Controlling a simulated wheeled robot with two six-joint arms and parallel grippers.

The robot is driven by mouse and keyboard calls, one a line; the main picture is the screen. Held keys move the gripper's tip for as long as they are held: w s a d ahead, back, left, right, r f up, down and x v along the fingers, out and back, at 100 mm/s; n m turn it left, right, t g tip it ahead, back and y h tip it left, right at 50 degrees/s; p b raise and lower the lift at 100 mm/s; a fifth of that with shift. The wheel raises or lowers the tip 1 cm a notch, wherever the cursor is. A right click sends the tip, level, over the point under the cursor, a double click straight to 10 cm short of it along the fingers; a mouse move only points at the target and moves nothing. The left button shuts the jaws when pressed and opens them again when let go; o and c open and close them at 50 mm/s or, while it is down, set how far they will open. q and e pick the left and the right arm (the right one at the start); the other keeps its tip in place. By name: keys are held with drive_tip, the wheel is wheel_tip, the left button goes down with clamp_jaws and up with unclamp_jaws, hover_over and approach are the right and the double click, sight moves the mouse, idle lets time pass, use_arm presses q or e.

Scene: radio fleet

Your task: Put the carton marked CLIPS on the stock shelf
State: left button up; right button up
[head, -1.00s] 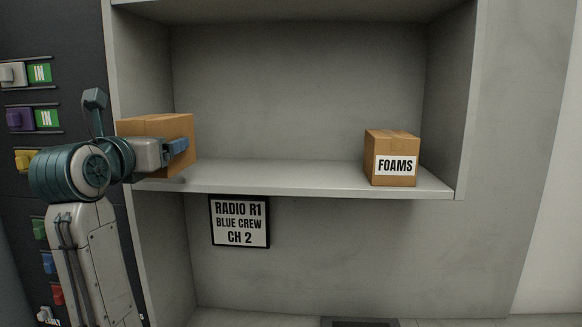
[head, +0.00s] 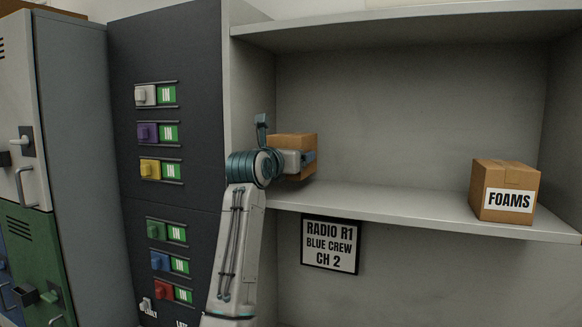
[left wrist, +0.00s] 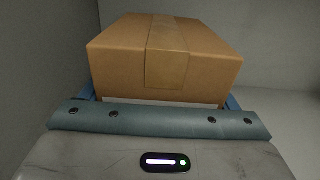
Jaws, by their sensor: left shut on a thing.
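A brown carton (head: 292,140) is held by my left gripper (head: 308,160) at the left end of the stock shelf (head: 390,200). It also shows in the left wrist view (left wrist: 165,55), between the blue fingers, with tape over its top. Only the top edge of a white label shows there, so its marking cannot be read. The gripper is shut on the carton. The carton is over the shelf board or very near it; whether it touches the board is hidden by the gripper. My right gripper is in no view.
A carton marked FOAMS (head: 505,190) stands at the shelf's right end; the board between is clear. A sign reading RADIO R1 BLUE CREW CH 2 (head: 330,245) hangs below. A dark panel with coloured switches (head: 165,205) and lockers (head: 70,150) stand left.

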use_arm(q)
drive_tip(key=shift+w+d+f+p, duration=0.15)
drive_tip(key=shift+w+f+p, duration=0.05)
drive_tip(key=shift+f+p, duration=0.4)
drive_tip(key=shift+w+d+f+p, duration=0.1)
drive_tip(key=shift+w+f+p, duration=0.05)
drive_tip(key=shift+f+p, duration=0.45)
drive_tip(key=shift+f, duration=0.6)
drive_tip(key=shift+s+a, duration=0.1)
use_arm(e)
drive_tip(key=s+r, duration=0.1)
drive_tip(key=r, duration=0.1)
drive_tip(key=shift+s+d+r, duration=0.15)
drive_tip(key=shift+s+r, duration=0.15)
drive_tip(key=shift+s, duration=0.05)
use_arm(q)
drive_tip(key=shift+f, duration=0.15)
drive_tip(key=o, duration=1.1)
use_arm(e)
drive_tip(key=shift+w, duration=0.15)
